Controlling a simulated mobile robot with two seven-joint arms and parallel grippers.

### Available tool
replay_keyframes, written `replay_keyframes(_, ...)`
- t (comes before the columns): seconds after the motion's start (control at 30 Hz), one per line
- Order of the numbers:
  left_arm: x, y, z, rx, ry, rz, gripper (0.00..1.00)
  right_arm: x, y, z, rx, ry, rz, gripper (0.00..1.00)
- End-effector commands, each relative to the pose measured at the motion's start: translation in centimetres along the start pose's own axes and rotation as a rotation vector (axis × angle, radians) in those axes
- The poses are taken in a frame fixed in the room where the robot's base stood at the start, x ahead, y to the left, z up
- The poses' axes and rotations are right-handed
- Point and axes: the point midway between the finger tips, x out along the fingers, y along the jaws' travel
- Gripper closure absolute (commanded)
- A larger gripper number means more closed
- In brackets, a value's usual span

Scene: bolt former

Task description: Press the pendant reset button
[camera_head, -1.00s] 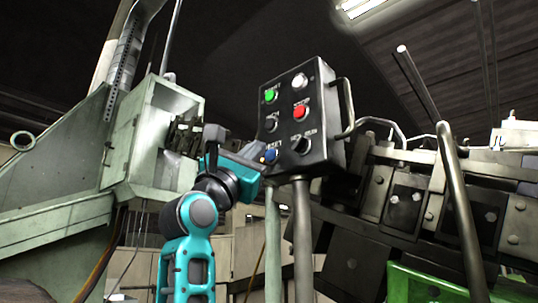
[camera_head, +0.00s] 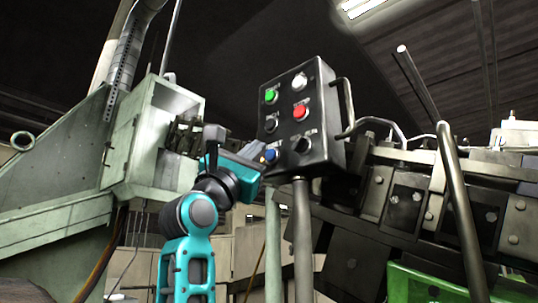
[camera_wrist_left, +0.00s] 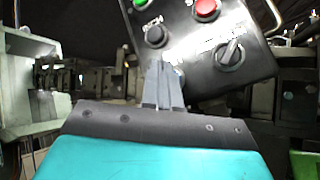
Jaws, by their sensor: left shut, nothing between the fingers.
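The pendant (camera_head: 322,110) is a black box on a post, with a green button, a white button, a red button, a dark button and a black selector knob on its face. The blue reset button (camera_head: 271,154) is at its lower left. My left gripper (camera_head: 261,155) is shut and empty, its fingertips right by the blue button. I cannot tell whether they touch it. In the left wrist view the shut fingers (camera_wrist_left: 161,68) point at the pendant's lower face (camera_wrist_left: 207,42) and hide most of the blue button. My right gripper is not in view.
A bent handle (camera_head: 347,108) runs along the pendant's right side. A pale green machine housing (camera_head: 125,150) stands to the left. Dark bolted machinery (camera_head: 405,195) and a steel rail (camera_head: 460,210) fill the right. A pale green post (camera_head: 273,245) stands below the pendant.

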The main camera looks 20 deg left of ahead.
Motion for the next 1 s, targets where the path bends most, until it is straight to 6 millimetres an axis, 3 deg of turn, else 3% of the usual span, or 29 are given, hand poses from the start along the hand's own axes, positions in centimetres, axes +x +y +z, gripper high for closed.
replay_keyframes(1.0,0.86,-0.61,-0.58,-0.001,-0.001,0.0,1.0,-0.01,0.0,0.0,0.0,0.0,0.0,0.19)
